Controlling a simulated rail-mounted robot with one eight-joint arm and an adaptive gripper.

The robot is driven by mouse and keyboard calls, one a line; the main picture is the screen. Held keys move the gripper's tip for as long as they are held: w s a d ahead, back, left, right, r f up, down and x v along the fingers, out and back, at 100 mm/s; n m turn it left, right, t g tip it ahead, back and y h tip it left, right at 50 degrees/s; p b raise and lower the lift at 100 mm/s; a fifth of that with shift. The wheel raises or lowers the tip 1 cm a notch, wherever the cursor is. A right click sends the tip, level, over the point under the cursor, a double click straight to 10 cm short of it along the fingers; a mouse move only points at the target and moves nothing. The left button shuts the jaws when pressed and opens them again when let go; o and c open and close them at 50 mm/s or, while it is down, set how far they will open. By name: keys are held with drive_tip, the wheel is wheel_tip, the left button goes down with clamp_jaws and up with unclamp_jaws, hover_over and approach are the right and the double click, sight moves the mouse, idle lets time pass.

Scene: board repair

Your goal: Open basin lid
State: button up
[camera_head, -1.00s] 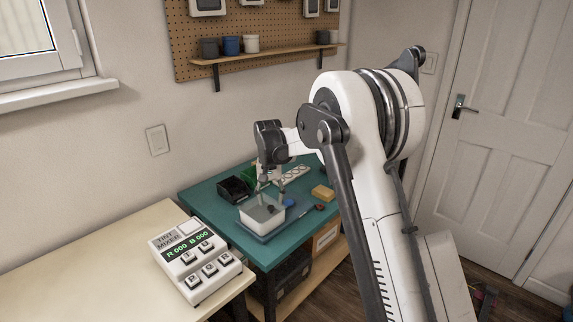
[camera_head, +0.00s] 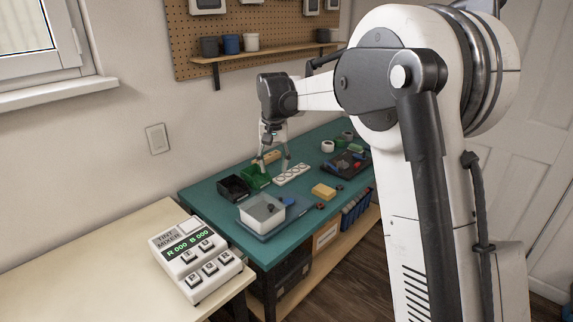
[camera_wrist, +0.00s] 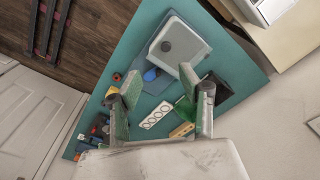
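The basin (camera_head: 262,211) is a pale rectangular box with a grey top on the teal workbench. It also shows at the top of the wrist view (camera_wrist: 180,43), with a small dark spot on its top. I cannot tell the lid's edge from the basin, but the top looks covered. My gripper (camera_head: 274,164) is above the bench, behind and higher than the basin, pointing down. In the wrist view my gripper's two fingers (camera_wrist: 160,82) are spread wide with nothing between them, apart from the basin.
A blue-grey mat (camera_head: 246,228) lies under the basin. A black bin (camera_head: 233,188), a green bin (camera_head: 257,177), a white strip with round holes (camera_head: 292,174) and a yellow block (camera_head: 324,190) are nearby. A tint mixer (camera_head: 195,261) stands on the left table.

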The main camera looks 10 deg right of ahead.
drive_tip(key=s+d+r+t, duration=0.1)
drive_tip(key=s+d+r, duration=0.1)
drive_tip(key=s+r, duration=0.3)
drive_tip(key=shift+s+t+b, duration=0.3)
drive_tip(key=shift+s+b, duration=0.1)
drive_tip(key=shift+s, duration=1.45)
